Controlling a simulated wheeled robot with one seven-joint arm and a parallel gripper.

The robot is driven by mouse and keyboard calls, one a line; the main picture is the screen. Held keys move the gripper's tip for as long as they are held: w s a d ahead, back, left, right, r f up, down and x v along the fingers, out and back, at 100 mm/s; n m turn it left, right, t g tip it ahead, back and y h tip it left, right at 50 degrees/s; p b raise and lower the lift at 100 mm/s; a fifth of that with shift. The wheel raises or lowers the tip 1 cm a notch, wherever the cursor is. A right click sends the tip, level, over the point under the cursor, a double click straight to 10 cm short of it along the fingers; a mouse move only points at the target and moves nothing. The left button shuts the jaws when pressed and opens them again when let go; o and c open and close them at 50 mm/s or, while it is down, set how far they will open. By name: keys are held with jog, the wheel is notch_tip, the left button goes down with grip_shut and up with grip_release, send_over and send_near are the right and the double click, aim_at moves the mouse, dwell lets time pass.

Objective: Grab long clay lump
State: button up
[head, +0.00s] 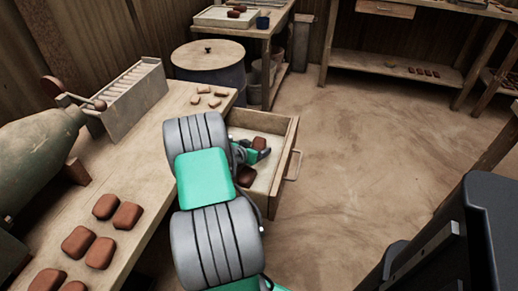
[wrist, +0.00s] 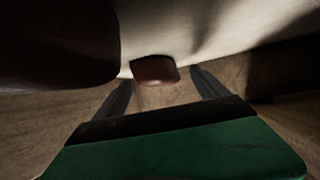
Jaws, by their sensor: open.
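My gripper (head: 254,155) is open inside the pulled-out drawer, partly hidden by my arm. One reddish-brown clay lump (head: 260,143) shows right at the gripper. Another clay lump (head: 246,177) lies nearer on the drawer floor, partly covered by my arm. In the wrist view the two fingers (wrist: 160,76) stand apart, with a brown lump (wrist: 155,70) showing between them near the tips; contact cannot be told. A large dark brown shape (wrist: 55,45) fills the upper left, close to the camera. I cannot tell which lump is the long one.
The drawer (head: 286,158) has wooden walls and a handle at its right. Several clay lumps lie on the workbench (head: 150,165), beside a slatted box (head: 128,96) and a green machine (head: 40,150). A lidded barrel (head: 208,54) stands behind.

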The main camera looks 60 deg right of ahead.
jog(key=shift+x, duration=0.9)
grip_shut()
